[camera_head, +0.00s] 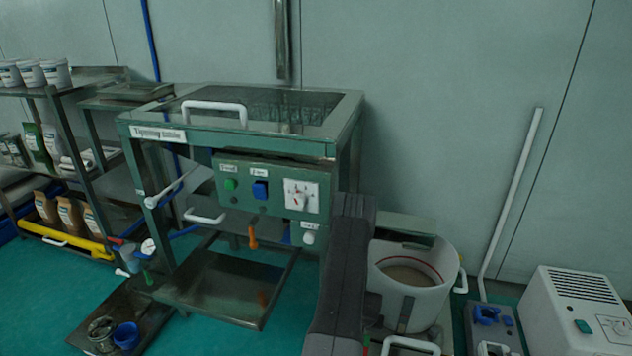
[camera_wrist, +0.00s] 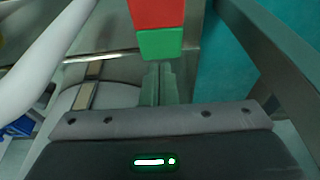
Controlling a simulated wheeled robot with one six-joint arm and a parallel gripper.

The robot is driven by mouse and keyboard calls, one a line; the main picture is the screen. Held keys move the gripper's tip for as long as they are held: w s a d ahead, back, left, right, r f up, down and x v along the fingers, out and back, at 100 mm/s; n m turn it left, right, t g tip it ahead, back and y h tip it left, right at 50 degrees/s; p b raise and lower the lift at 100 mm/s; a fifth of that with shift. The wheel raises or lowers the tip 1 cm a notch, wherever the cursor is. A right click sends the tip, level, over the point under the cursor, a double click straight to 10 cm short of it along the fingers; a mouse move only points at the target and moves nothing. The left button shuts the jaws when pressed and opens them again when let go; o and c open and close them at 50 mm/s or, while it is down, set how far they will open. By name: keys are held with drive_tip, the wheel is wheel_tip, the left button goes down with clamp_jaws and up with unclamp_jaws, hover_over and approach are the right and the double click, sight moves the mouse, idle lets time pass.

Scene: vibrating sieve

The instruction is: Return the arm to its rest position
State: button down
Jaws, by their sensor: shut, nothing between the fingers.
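My gripper (camera_wrist: 158,82) shows in the wrist view with its two grey-green fingers together and nothing between them. Just beyond the fingertips is a block with a red upper part and a green lower part (camera_wrist: 160,44); I cannot tell whether they touch. In the head view my dark arm (camera_head: 340,275) rises in front of the right side of the green vibrating sieve machine (camera_head: 235,150). My gripper cannot be made out in the head view.
A white bucket (camera_head: 418,312) with grainy material stands right of my arm. A white box unit (camera_head: 570,310) is at the far right. Shelves with tubs and bags (camera_head: 60,92) are at the left. In the wrist view a thick white bar (camera_wrist: 50,50) runs close on the left.

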drive_tip(key=shift+s+d+r+t+h+b, duration=0.1)
drive_tip(key=shift+s+r+t+h+b, duration=0.1)
drive_tip(key=shift+s+t, duration=0.15)
drive_tip(key=shift+s+r+t+h+b, duration=0.1)
drive_tip(key=shift+s+t+h+b, duration=0.1)
drive_tip(key=shift+s+t, duration=0.1)
drive_tip(key=p+v, duration=0.2)
drive_tip(key=v, duration=0.4)
drive_tip(key=shift+r, duration=0.15)
drive_tip(key=shift+w, duration=0.1)
